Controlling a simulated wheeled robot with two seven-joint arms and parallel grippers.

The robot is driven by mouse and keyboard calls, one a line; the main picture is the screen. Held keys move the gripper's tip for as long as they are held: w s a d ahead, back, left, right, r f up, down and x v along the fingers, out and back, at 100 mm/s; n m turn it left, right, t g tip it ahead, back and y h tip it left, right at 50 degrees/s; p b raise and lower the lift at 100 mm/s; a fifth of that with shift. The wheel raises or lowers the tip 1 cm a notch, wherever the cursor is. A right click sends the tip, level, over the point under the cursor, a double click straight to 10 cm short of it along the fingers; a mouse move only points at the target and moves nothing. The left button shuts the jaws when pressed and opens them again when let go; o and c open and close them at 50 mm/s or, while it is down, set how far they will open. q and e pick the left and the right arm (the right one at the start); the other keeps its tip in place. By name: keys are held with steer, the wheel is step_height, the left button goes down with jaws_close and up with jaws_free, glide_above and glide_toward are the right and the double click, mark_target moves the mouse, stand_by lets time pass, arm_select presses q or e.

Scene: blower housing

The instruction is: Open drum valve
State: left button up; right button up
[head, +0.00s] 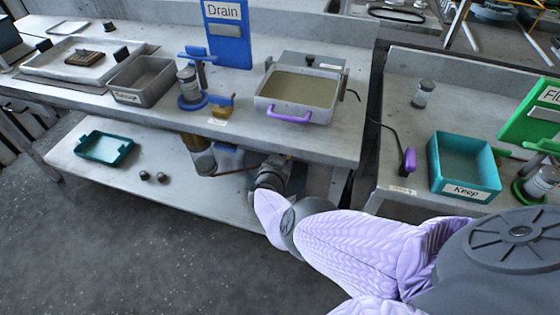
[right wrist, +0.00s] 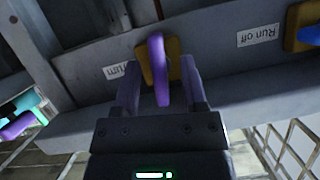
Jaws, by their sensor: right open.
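In the right wrist view, a purple valve handle (right wrist: 158,68) stands out from a yellow plate (right wrist: 175,50) on a grey beam. An upside-down label (right wrist: 114,71), partly covered, ends in "um" beside the plate. My right gripper (right wrist: 160,82) is open, with one purple finger on each side of the handle. I cannot tell whether either finger touches it. In the head view, my right gripper (head: 272,174) is under the middle bench, its fingers too dark to make out. The drum valve does not show clearly there. My left gripper is out of view.
A "Run off" label (right wrist: 258,35) and a blue handle (right wrist: 311,34) are right of the purple handle in the wrist view. In the head view, a grey tray with cloudy contents (head: 296,88) stands on the bench above my gripper.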

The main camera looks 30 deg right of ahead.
steer(key=p+v, duration=0.7)
steer(key=v, duration=0.3)
steer(key=shift+p, duration=0.35)
steer(key=shift+d, duration=0.1)
